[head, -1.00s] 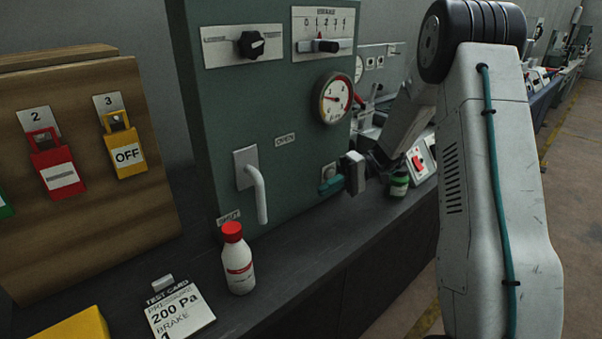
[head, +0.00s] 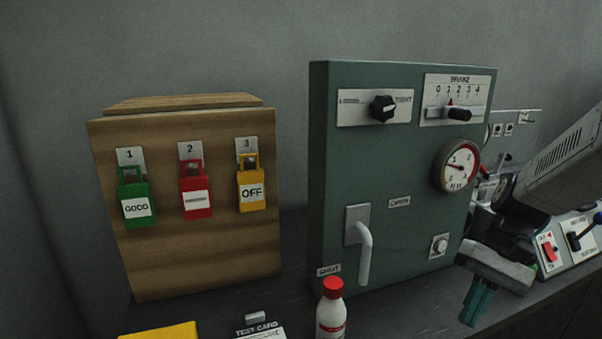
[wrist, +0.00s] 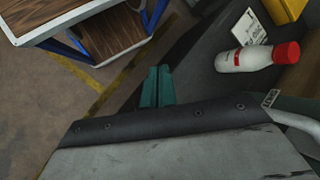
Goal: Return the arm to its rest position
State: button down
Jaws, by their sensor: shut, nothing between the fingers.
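My gripper (head: 478,303) is at the lower right of the head view, pointing down beside the green panel box (head: 345,130). Its teal fingers are together with nothing between them. In the wrist view the closed fingers (wrist: 157,87) hang over the edge between the dark bench and the floor, touching nothing that I can see. My arm enters the head view from the right edge. It hides part of the equipment behind it.
A white bottle with a red cap (head: 331,310) stands in front of the panel. The panel's lever handle (head: 362,250) sticks out. A wooden box (head: 200,255) with several padlocks stands left. A switch unit (head: 570,245) is right. A table (wrist: 80,15) stands across open floor.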

jog(key=s+a+r+n+t+h, duration=0.2)
jog(key=s+r+t+h, duration=0.3)
jog(key=s, duration=0.8)
notch_tip(320, 180, up, 3)
jog(key=shift+a+f+n+t+h, duration=0.1)
jog(key=shift+a+n+t+h, duration=0.05)
jog(key=shift+n+t+h, duration=0.2)
